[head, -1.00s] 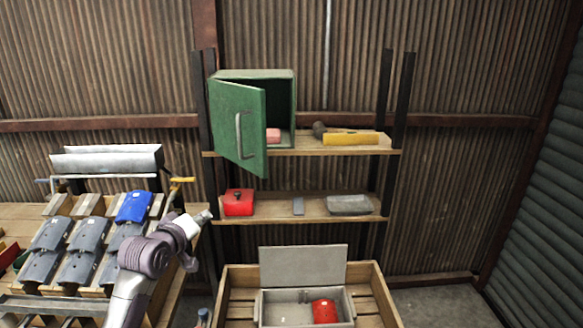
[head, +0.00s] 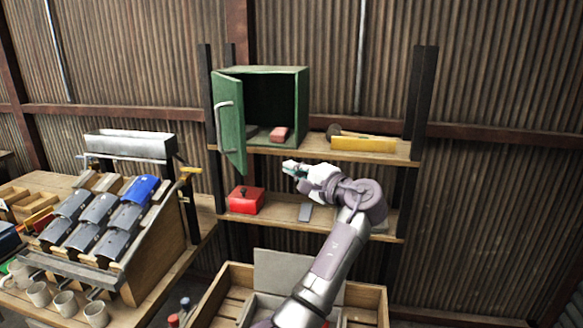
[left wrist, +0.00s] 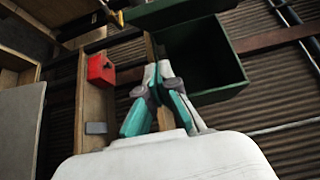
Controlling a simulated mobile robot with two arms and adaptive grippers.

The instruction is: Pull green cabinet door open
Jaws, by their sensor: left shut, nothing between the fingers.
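The green cabinet (head: 288,70) stands on the upper shelf board. Its green door (head: 233,140) is hinged at the left and stands wide open, with a pale handle (head: 222,122) on its outer face. A pinkish-red block (head: 280,134) lies inside. My left gripper (head: 288,168) is shut and empty, in front of and below the cabinet, right of the door and apart from it. In the left wrist view its closed fingers (left wrist: 158,85) show before the cabinet opening (left wrist: 205,60). The door (left wrist: 170,13) shows there at the top edge. My right gripper is not in view.
A red box (head: 246,200) and a grey flat piece (head: 305,212) are on the lower shelf. A wooden crate (head: 232,276) stands below. A rack with a blue piece (head: 140,188) and several mugs are at left.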

